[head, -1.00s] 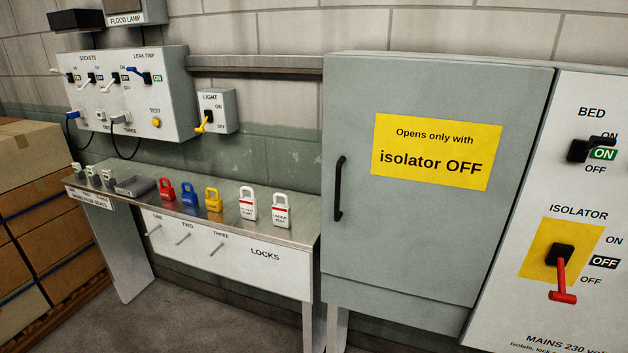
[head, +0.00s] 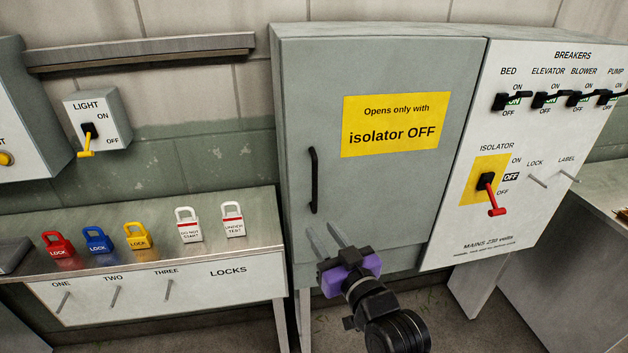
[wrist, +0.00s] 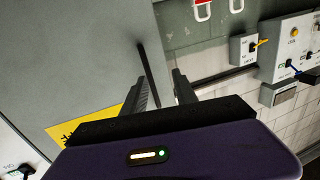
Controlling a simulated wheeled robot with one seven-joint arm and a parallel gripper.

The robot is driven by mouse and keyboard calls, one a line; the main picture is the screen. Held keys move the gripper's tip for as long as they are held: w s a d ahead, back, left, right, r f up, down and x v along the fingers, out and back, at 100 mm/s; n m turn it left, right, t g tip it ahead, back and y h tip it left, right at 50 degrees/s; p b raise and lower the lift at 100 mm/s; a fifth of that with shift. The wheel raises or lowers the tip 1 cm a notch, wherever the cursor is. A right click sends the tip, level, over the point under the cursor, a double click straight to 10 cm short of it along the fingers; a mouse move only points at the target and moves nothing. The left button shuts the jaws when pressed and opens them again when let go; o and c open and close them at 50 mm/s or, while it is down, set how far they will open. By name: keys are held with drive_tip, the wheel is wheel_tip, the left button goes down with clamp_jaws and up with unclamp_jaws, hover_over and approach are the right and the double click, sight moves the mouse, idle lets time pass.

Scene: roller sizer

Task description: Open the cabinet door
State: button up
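The cabinet door (head: 390,200) is grey and shut, with a yellow label (head: 394,124) reading "Opens only with isolator OFF". Its black vertical bar handle (head: 314,180) is on the door's left side. The red isolator lever (head: 495,204) points down, toward OFF. My gripper (head: 326,240) is in front of the door's lower part, below the handle, with its two fingers apart and nothing between them. In the wrist view the handle (wrist: 153,82) shows beyond and between the open fingertips (wrist: 162,78); I cannot tell that it is touched.
A metal shelf (head: 140,235) left of the cabinet holds red, blue and yellow padlocks and two white ones. A light switch box (head: 97,119) hangs above it. The breaker panel (head: 540,150) adjoins the door on the right. Space before the door's upper part is clear.

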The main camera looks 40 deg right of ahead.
sight(316, 188)
drive_tip(key=shift+h, duration=0.3)
drive_tip(key=w+d+r, duration=0.1)
drive_tip(key=w+d, duration=0.1)
drive_tip(key=w, duration=0.1)
drive_tip(key=w+d+r+p, duration=0.1)
drive_tip(key=w+d, duration=0.1)
drive_tip(key=w+d+r+p, duration=0.1)
drive_tip(key=w+d+r, duration=0.1)
drive_tip(key=w, duration=0.1)
drive_tip(key=shift+w+d, duration=0.3)
drive_tip(key=shift+d, duration=0.05)
drive_tip(key=shift+w+d, duration=0.25)
drive_tip(key=shift+w, duration=0.35)
clamp_jaws()
idle(0.4)
